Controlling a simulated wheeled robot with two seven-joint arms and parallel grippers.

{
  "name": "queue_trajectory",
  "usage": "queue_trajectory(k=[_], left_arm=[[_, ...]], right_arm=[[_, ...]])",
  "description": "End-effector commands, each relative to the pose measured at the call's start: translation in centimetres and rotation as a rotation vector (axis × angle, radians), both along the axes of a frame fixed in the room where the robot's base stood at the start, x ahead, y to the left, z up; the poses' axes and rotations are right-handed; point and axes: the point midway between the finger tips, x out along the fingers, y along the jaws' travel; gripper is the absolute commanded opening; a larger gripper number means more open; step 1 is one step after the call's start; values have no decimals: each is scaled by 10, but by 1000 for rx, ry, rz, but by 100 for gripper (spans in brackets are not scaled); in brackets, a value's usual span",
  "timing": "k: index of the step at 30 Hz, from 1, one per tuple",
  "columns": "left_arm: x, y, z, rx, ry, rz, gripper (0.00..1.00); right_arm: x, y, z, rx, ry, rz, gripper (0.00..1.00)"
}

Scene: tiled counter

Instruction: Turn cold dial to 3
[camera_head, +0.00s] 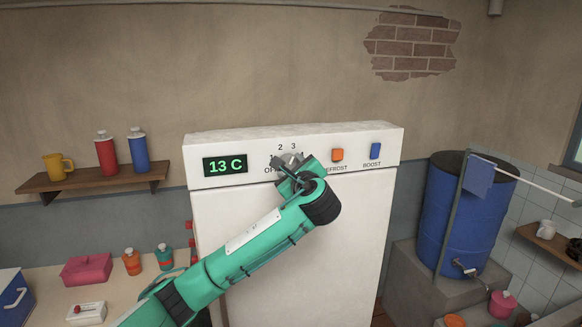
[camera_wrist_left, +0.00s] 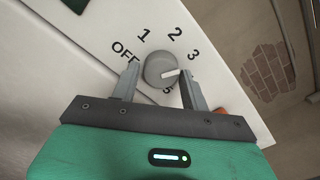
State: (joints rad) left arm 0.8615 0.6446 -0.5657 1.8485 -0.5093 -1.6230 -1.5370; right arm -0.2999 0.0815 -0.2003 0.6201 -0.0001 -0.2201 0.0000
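The cold dial (camera_wrist_left: 160,68) is a round grey knob with a white pointer on the white fridge panel. In the left wrist view, the pointer faces right, close to the 3 mark (camera_wrist_left: 194,54) and slightly below it. OFF, 1 and 2 also show; a mark below the dial is partly hidden. My left gripper (camera_wrist_left: 160,75) is open, its two grey fingers on either side of the dial. I cannot tell if either finger touches it. In the head view, my left gripper (camera_head: 291,168) covers most of the dial. My right gripper is not in view.
The panel also holds a green display (camera_head: 225,166) reading 13 C, an orange defrost button (camera_head: 337,155) and a blue boost button (camera_head: 376,151). A shelf (camera_head: 92,179) with bottles and a mug is left. A blue barrel (camera_head: 458,215) stands right.

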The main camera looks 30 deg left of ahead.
Motion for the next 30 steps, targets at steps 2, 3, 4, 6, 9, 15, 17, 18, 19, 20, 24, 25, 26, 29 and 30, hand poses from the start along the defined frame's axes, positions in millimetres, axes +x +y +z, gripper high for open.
queue_trajectory(k=[2, 3, 4, 6, 9, 15, 17, 18, 19, 20, 24, 25, 26, 29, 30], left_arm=[[0, 0, 0, 0, 0, 0, 60], [0, 0, 0, 0, -1, 1, 60], [0, 0, 0, 0, -1, 1, 60], [0, 0, 1, 0, -3, 0, 60], [0, 0, 1, 0, -3, 0, 60], [-8, -10, -2, 0, -6, -2, 60], [-14, -17, -3, 0, -6, -2, 60], [-19, -23, -3, 1, -7, -4, 60], [-23, -29, -4, -1, -9, -4, 60], [-28, -34, -4, 0, -9, -4, 60], [-49, -60, -4, -1, -9, -5, 60], [-54, -64, -4, -1, -8, -4, 60], [-58, -70, -4, -2, -8, -5, 60], [-71, -84, -3, -1, -7, -3, 60], [-75, -89, -2, -1, -6, -4, 60]], right_arm=[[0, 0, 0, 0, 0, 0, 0], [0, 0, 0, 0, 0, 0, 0], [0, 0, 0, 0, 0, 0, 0], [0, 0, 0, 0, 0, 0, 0], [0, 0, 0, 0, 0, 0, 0], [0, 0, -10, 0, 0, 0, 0], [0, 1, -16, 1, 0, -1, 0], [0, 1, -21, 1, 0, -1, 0], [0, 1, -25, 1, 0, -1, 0], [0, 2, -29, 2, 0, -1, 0], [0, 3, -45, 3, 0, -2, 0], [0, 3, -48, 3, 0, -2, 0], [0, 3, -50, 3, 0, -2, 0], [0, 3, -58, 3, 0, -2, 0], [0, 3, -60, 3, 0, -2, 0]])
